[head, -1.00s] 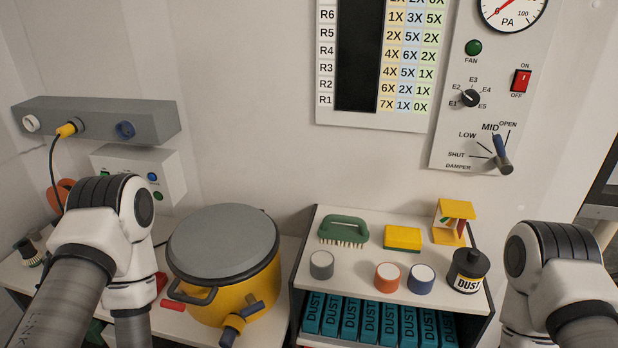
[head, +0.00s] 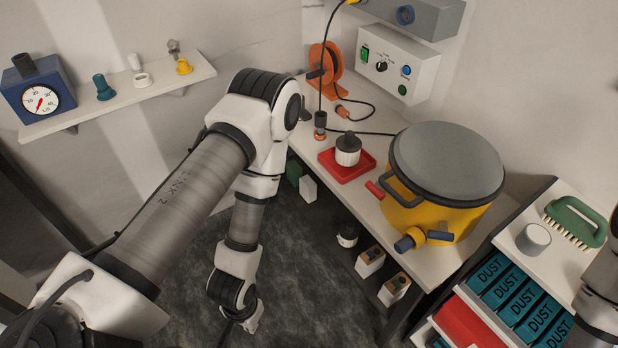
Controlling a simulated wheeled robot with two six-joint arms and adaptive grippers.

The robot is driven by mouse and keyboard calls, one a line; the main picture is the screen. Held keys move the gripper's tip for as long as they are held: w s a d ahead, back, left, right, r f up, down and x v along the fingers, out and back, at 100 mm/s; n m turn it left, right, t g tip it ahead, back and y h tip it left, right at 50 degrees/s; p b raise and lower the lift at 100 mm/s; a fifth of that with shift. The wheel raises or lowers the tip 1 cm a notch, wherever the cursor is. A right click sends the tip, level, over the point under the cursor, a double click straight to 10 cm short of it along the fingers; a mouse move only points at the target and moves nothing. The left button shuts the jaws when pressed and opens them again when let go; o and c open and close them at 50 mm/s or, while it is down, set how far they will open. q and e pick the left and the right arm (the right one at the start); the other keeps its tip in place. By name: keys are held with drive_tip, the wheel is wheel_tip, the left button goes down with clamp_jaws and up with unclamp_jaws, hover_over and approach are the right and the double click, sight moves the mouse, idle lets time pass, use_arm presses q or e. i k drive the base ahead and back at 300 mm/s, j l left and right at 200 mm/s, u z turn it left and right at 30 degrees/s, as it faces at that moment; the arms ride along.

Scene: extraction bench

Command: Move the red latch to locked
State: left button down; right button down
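A small red bar (head: 375,190) shows on the bench side of the yellow pot (head: 432,207), beside its dark handle. I cannot tell whether this bar is the red latch, or how it is set. The pot has a grey lid (head: 447,160) and a blue-ended spout at its front. My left arm comes in from the left, bends at the elbow and hangs down left of the bench.
The bench (head: 411,270) holds a red tray (head: 340,173) with a black-and-white item and an orange reel (head: 325,68). A wall shelf (head: 118,106) is at the left. A shelf unit with teal DUST boxes (head: 520,308) is at the right.

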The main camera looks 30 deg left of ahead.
sight(379, 192)
drive_tip(key=u, duration=0.35)
drive_tip(key=k+j, duration=0.1)
drive_tip(key=j, duration=0.3)
drive_tip(key=j+z, duration=0.1)
drive_tip(key=j, duration=0.3)
drive_tip(key=k+j+z, duration=0.1)
drive_tip(key=j, duration=0.3)
drive_tip(key=k+j, duration=0.2)
drive_tip(key=j, duration=0.2)
